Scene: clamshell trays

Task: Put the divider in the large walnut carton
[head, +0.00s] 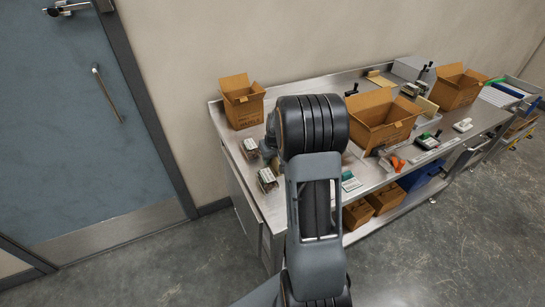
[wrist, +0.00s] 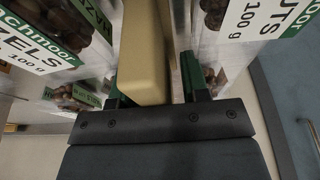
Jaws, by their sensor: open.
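My gripper (wrist: 156,82) is open in the wrist view, with a dark finger on each side. A tan slab (wrist: 145,45) lies between the fingers, nearer the left one; it may be the divider, but I cannot tell for sure, nor whether a finger touches it. My arm hides the gripper in the head view. The largest open brown carton (head: 372,137) stands mid-table, right of my arm. Its label is not readable, so I cannot confirm it is the walnut one.
Smaller open cartons stand at the left (head: 243,110) and right (head: 456,92). Clear nut trays (head: 267,180) sit near the table's left edge; labelled packs (wrist: 62,35) crowd both sides of my gripper. An orange-handled tool (head: 397,163) lies before the large carton.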

